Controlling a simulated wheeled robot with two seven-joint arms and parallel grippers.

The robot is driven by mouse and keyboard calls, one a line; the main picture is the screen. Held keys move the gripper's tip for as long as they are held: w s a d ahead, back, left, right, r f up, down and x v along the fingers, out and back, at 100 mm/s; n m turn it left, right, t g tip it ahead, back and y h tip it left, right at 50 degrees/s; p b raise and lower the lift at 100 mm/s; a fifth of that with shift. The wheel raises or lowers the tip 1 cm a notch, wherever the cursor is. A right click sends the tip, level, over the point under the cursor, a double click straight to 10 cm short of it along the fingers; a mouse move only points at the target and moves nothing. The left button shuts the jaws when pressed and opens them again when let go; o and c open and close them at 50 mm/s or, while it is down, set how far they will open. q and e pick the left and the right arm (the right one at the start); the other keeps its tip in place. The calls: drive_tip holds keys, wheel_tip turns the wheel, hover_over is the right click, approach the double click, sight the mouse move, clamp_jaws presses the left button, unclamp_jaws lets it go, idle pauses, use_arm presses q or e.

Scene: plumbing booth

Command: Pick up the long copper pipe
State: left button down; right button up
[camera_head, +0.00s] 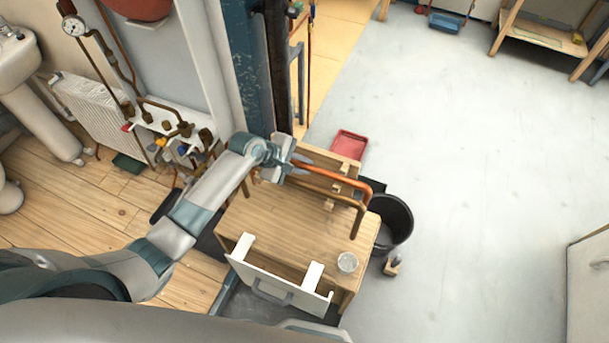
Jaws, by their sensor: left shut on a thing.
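The long copper pipe (333,173) is bright orange and runs right from my left gripper (283,163), over the wooden bench (280,228), to a bend at its right end. My left gripper is shut on it near its left end. A duller brown pipe length (325,190) runs alongside, just below it in the picture, and bends down toward the bench top. I cannot tell whether the two are joined. The gripper hides their left ends. My right gripper is not in view.
The grey floor (480,170) at right is clear.

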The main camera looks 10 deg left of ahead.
use_arm(q)
drive_tip(key=shift+r, duration=0.1)
